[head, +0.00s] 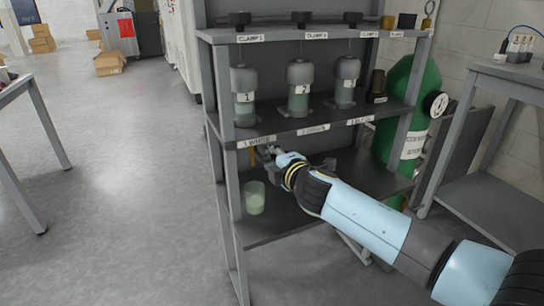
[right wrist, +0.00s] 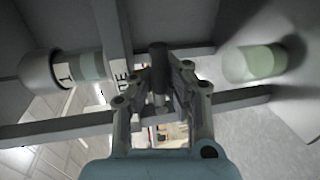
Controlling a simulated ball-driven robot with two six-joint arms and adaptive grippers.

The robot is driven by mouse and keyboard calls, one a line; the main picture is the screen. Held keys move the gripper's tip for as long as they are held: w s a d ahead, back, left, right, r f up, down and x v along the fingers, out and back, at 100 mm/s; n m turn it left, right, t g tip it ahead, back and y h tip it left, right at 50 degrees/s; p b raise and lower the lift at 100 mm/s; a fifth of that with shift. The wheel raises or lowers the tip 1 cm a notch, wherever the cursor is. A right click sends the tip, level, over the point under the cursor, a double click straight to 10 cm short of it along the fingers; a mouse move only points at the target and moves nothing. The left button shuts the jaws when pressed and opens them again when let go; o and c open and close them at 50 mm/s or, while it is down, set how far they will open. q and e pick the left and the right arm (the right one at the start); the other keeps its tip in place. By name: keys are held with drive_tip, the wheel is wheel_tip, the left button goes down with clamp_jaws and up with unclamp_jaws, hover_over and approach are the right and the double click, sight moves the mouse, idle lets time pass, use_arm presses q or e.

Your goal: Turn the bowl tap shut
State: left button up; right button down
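My right gripper (head: 268,152) reaches under the middle shelf at its left end, close by the "1 WHITE" label (head: 258,142). In the right wrist view, the fingers of my right gripper (right wrist: 162,84) lean in on either side of a dark upright piece (right wrist: 158,60), which seems to be the bowl tap. I cannot tell whether the fingers press on it. The tap is hidden in the head view. Bowl 1 (head: 244,80) stands on the shelf above and also shows in the wrist view (right wrist: 42,72). My left gripper is out of view.
A clear cup (head: 255,203) with pale green liquid stands on the lower shelf, below my right gripper; it also shows in the wrist view (right wrist: 255,63). Bowl 2 (head: 299,75) and bowl 3 (head: 346,70) stand farther right. A green cylinder (head: 398,95) stands behind the rack.

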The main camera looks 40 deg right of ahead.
drive_tip(key=shift+s+f, duration=0.2)
drive_tip(key=shift+f, duration=0.15)
drive_tip(key=c, duration=1.4)
unclamp_jaws()
drive_tip(key=shift+s+a+r, duration=0.1)
drive_tip(key=shift+s+r, duration=0.05)
drive_tip(key=shift+r, duration=0.1)
drive_tip(key=shift+o, duration=0.8)
drive_tip(key=shift+r, duration=0.1)
drive_tip(key=v, duration=0.7)
drive_tip(key=shift+s, duration=0.35)
drive_tip(key=shift+r, duration=0.1)
